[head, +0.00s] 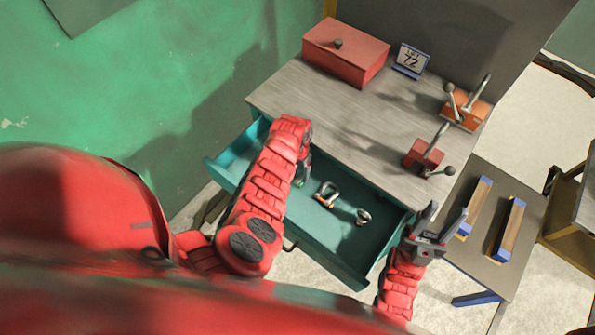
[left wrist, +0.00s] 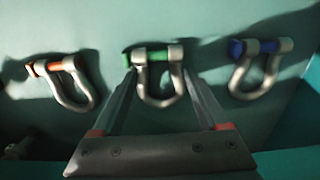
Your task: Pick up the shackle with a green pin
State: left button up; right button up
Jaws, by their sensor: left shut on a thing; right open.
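The shackle with a green pin (left wrist: 158,78) lies in the open teal drawer, in the middle of the left wrist view. My left gripper (head: 302,172) reaches down into the drawer and is shut on this shackle, a finger on each side of its bow. In the head view a bit of green shows under the gripper; the rest of the shackle is hidden. A shackle with an orange pin (left wrist: 65,78) is to its left in the wrist view, and one with a blue pin (left wrist: 258,66) is to its right. My right gripper (head: 442,217) is open and empty, right of the drawer.
The drawer (head: 345,268) stands open below a grey worktop (head: 335,110).

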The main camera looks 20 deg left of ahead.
pick_arm(q)
jog(key=shift+w+a+r, duration=0.1)
jog(key=shift+r, duration=0.7)
notch_tip(320, 180, up, 16)
jog(key=shift+r, duration=0.15)
dwell(0.4)
